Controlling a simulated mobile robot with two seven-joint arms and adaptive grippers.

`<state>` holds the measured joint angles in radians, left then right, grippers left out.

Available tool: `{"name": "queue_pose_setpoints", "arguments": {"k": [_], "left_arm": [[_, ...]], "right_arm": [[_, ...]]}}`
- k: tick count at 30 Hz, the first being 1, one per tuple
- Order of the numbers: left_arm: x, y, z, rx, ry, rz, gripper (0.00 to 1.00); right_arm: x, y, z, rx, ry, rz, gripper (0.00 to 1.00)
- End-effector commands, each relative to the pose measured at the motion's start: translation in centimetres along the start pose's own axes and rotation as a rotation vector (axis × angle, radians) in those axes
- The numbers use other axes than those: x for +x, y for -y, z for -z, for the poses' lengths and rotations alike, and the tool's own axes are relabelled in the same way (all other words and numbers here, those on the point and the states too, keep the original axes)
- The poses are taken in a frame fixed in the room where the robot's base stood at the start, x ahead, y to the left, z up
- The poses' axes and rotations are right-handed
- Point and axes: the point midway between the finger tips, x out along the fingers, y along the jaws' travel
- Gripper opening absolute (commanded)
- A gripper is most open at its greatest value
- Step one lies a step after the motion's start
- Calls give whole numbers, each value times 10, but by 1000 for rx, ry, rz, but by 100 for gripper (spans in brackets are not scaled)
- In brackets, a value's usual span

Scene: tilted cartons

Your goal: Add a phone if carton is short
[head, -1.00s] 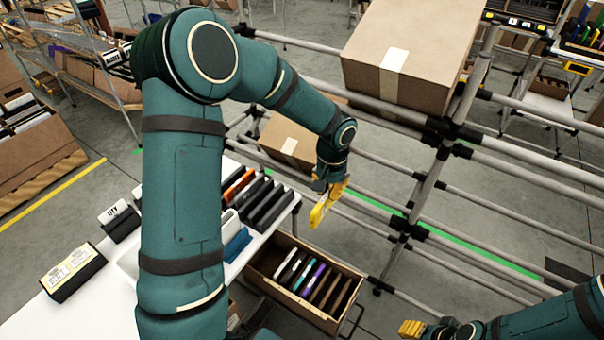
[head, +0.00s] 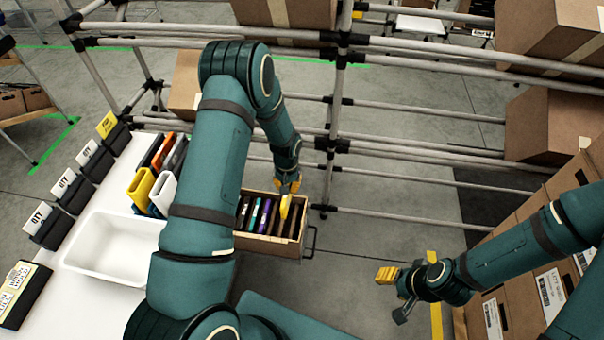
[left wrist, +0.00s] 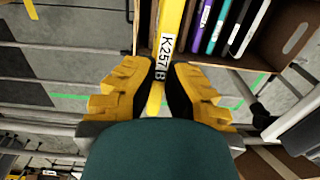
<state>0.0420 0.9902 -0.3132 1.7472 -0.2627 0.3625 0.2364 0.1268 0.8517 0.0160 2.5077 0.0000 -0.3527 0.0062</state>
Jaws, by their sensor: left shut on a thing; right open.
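My left gripper (head: 289,186) is shut on a slim yellow phone (head: 284,206). In the left wrist view the phone (left wrist: 172,20) lies between the fingers (left wrist: 158,88), with a white label reading K257 and a B. The carton holds several slim phones on edge, among them a purple one (head: 264,214) and a teal one (head: 254,212). My arm hides the carton's left part. My right gripper (head: 398,280) is open and empty, right of the carton.
A white table holds an empty white tray (head: 82,262), QTY card holders (head: 72,190) and upright coloured cases (head: 140,186). Grey rack pipes (head: 420,150) stand behind the carton. Brown boxes (head: 545,128) sit on the rack at right. Bare floor shows between carton and right gripper.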

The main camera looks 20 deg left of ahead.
Motion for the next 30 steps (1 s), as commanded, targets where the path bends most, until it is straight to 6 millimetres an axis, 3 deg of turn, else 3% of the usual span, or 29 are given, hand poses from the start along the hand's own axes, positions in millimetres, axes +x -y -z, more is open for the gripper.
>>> {"name": "queue_pose_setpoints", "arguments": {"k": [1,3,9,30], "left_arm": [[20,10,1,-11,5,2,0],[41,23,2,-21,4,1,0],[79,45,3,-33,2,0,0],[120,50,3,-35,0,-1,0]], "right_arm": [[2,-1,-1,0,2,0,47],[3,-1,-1,-1,3,0,47],[4,-2,-2,-1,5,0,47],[22,-9,-4,-3,5,0,47]]}}
